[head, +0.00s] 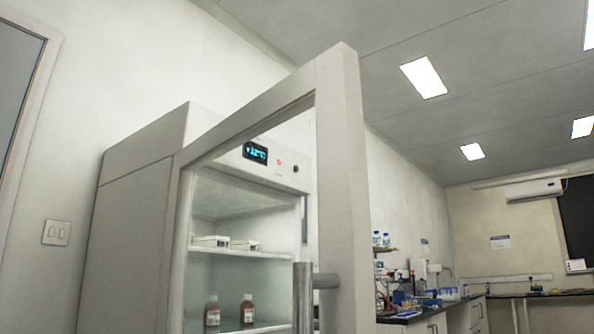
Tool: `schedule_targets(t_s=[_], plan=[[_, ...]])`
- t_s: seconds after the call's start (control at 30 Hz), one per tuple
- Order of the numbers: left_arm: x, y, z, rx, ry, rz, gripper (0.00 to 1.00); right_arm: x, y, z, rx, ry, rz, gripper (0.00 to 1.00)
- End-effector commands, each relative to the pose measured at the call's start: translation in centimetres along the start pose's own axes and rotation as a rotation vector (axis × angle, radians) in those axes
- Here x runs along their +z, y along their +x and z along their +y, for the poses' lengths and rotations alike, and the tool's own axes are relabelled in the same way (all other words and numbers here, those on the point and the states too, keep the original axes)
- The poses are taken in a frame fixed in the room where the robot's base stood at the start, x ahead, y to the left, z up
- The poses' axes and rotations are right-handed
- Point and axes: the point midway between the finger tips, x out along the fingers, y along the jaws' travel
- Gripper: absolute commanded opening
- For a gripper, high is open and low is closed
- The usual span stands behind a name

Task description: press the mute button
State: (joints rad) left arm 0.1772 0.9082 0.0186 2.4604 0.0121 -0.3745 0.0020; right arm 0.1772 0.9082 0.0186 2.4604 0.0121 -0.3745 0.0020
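A tall white lab fridge (135,210) stands left of centre. Its upper front panel (228,153) carries a lit blue display (255,152), a small red button-like spot (279,162) and a small dark round knob or button (295,169). No label is readable, so I cannot tell which of these is the mute button. The panel shows through the frame of the open fridge door (338,150), which stands in front of it. Neither of my grippers is in view.
The door's bar handle (303,295) juts out low at centre. Fridge shelves hold white boxes (211,241) and brown bottles (247,308). A cluttered lab bench (400,318) runs along the right. A light switch (56,232) is on the left wall.

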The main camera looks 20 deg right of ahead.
Motion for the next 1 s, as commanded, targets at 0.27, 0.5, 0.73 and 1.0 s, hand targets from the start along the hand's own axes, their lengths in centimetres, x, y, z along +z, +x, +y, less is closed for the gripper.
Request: schedule_targets(t_s=[0.27, 0.5, 0.73, 1.0], plan=[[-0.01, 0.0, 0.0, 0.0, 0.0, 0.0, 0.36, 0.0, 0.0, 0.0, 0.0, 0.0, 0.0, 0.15], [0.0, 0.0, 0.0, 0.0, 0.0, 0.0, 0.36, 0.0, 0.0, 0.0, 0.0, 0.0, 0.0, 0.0], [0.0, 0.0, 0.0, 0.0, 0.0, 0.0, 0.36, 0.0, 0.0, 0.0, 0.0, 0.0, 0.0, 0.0], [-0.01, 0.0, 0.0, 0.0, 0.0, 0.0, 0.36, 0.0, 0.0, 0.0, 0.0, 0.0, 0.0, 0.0]])
